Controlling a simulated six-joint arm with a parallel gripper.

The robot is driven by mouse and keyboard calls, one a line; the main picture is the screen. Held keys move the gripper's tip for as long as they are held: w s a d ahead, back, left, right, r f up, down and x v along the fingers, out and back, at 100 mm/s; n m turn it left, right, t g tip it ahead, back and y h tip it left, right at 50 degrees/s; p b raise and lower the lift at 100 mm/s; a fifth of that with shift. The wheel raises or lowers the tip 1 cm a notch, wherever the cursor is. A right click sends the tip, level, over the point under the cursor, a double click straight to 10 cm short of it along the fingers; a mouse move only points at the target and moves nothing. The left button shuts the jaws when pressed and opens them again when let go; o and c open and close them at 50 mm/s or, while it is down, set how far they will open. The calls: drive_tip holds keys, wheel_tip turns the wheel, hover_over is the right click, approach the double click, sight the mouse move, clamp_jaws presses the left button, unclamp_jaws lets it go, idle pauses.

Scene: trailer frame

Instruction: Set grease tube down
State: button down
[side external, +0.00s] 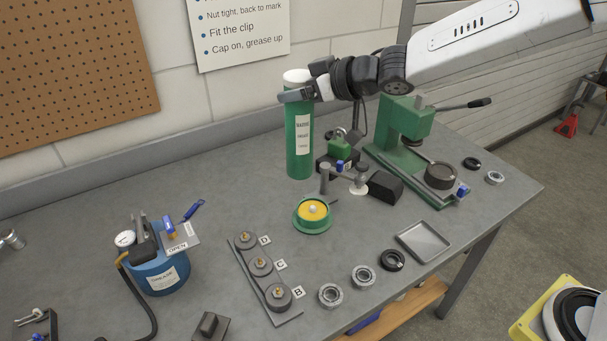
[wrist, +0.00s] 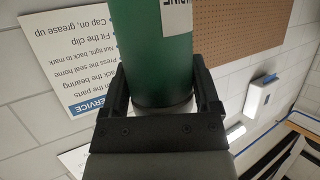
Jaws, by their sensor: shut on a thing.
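The grease tube (side external: 299,145) is a tall green cylinder with a white label and a white top. It is upright behind the green dish with yellow grease (side external: 313,211). My gripper (side external: 297,94) is shut on the tube near its top end, coming in from the right. In the wrist view, the two black fingers (wrist: 163,95) close on either side of the tube (wrist: 150,45). I cannot tell whether the tube's bottom touches the grey bench (side external: 210,238) or hangs just above it.
A green press (side external: 405,135), a small vise-like fixture (side external: 340,146) and a black block (side external: 385,186) stand right of the tube. A blue canister (side external: 160,270) is at left. Bearing rings (side external: 330,295) and a tray (side external: 423,241) lie in front. Bench left of the tube is clear.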

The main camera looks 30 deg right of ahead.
drive_tip(key=shift+r, duration=6.25)
drive_tip(key=w+d+r+m+t+h, duration=0.1)
drive_tip(key=w+d, duration=0.3)
drive_tip(key=d, duration=0.5)
drive_tip(key=w+d+r+m+h, duration=0.1)
drive_tip(key=w+d, duration=0.4)
drive_tip(key=d, duration=0.5)
drive_tip(key=w+d+r+m+t+h, duration=0.1)
drive_tip(key=w+d, duration=0.3)
drive_tip(key=d, duration=0.5)
drive_tip(key=s+d+f+m+h, duration=0.1)
drive_tip(key=s+d, duration=0.2)
drive_tip(key=d, duration=0.8)
drive_tip(key=s+d+f+m+h, duration=0.1)
drive_tip(key=s+d, duration=0.1)
drive_tip(key=d, duration=0.9)
drive_tip(key=s+d+f+m+h, duration=0.1)
drive_tip(key=s+d+f, duration=0.15)
drive_tip(key=d, duration=0.75)
wheel_tip(320, 180, down, 25)
drive_tip(key=shift+d+f, duration=0.2)
drive_tip(key=shift+f, duration=0.1)
drive_tip(key=shift+f, duration=1.9)
